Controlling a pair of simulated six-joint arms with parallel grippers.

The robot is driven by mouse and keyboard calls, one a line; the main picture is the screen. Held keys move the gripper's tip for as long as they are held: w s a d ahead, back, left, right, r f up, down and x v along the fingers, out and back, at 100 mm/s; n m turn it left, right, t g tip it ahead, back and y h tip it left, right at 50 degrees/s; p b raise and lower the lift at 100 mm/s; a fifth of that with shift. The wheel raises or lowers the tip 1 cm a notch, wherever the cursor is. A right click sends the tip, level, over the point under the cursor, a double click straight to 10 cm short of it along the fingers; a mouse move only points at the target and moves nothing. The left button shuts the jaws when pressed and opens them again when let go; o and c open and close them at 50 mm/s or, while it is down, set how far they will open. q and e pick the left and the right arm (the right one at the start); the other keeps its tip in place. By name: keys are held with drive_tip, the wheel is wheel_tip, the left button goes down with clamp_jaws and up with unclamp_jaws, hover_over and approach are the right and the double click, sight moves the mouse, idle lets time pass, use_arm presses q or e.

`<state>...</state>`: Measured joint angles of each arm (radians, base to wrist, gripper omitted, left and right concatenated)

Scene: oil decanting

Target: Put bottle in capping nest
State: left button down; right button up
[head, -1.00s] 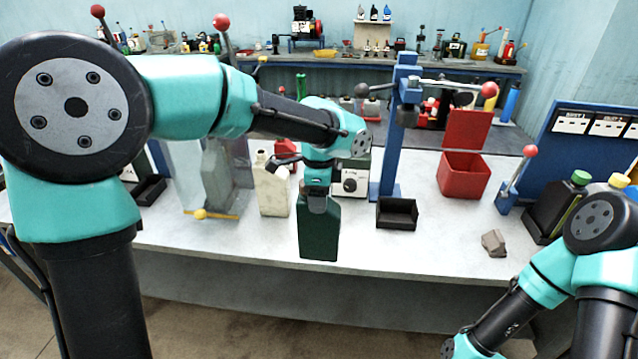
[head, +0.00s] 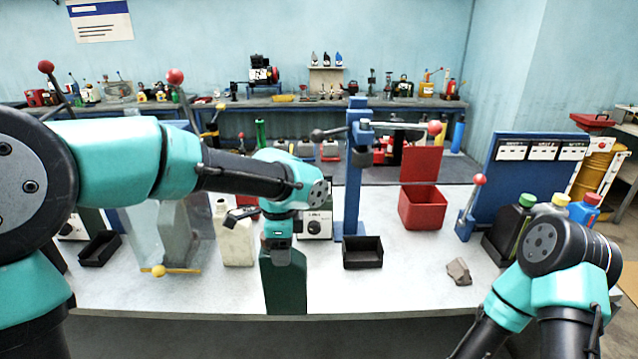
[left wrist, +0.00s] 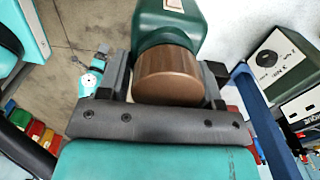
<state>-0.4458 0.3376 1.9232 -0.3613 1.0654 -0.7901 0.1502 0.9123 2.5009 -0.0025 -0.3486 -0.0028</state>
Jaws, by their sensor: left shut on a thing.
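My left gripper (head: 283,250) is shut on the top of a dark green bottle (head: 285,285) and holds it upright at the front of the workbench. In the left wrist view the jaws (left wrist: 168,82) lie either side of the brown cap-like top (left wrist: 168,76), with the green body (left wrist: 180,25) beyond. A black open tray (head: 362,256), which looks like the capping nest, sits at the foot of a blue lever press (head: 353,180), to the right of the bottle. The tray looks empty. Only part of my right arm shows at the lower right; its gripper is out of view.
A cream jug (head: 234,240) stands left of the gripper, beside a clear guard with a yellow knob (head: 158,271). The bench between tray and lump is clear.

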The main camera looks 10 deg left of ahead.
use_arm(q)
drive_tip(key=shift+w, duration=0.1)
drive_tip(key=n, duration=0.2)
drive_tip(key=w+a+n, duration=0.1)
drive_tip(key=shift+a+n, duration=0.25)
drive_tip(key=shift+n, duration=0.15)
drive_tip(key=w+a+n, duration=0.4)
drive_tip(key=a+n, duration=0.1)
drive_tip(key=n, duration=0.7)
drive_tip(key=shift+a+n, duration=0.35)
drive_tip(key=shift+n, duration=0.05)
